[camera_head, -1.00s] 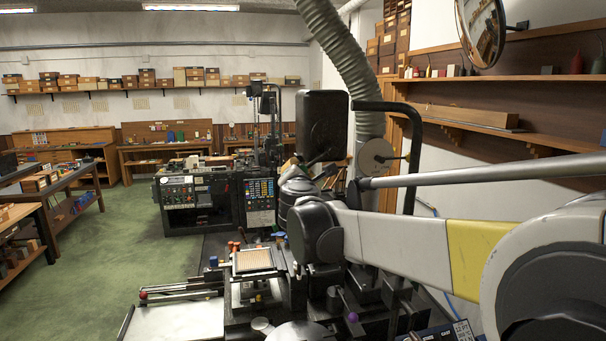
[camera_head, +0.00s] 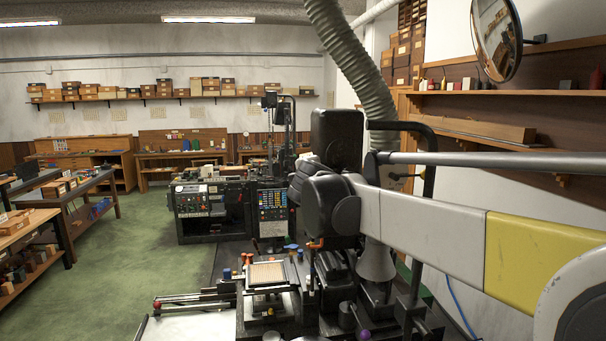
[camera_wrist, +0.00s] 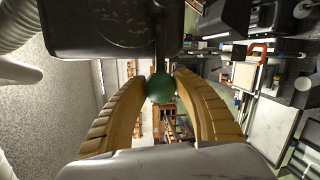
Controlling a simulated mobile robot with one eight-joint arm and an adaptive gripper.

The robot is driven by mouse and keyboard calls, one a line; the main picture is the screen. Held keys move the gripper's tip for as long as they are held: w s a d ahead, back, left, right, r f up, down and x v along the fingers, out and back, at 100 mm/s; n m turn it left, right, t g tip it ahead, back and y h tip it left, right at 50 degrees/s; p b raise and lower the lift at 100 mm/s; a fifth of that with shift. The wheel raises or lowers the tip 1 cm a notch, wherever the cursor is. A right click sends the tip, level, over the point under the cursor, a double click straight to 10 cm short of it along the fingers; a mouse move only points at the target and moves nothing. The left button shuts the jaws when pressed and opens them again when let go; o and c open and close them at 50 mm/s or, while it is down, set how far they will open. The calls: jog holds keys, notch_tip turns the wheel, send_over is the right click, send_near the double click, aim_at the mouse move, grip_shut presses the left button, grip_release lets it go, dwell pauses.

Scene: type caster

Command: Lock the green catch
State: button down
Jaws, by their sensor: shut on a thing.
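In the wrist view the green catch's round knob (camera_wrist: 158,90) sits between the two tan, ribbed fingertips of my gripper (camera_wrist: 161,82). The fingers are shut on it, one on each side. A dark rod rises from the knob to a dark block (camera_wrist: 105,25) at the top of the picture. In the head view my arm hides the gripper and the knob, so the catch's position there cannot be told.
The black casting machine carries a tan square plate (camera_head: 267,272) with orange and blue knobs around it. A purple knob (camera_head: 363,334) is at the lower front. A grey hose (camera_head: 352,60) hangs behind my arm. Green floor (camera_head: 135,245) is open on the left.

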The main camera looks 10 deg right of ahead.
jog(key=shift+r, duration=0.15)
jog(key=c, duration=0.9)
grip_release()
jog(key=shift+c, duration=0.2)
jog(key=v, duration=1.2)
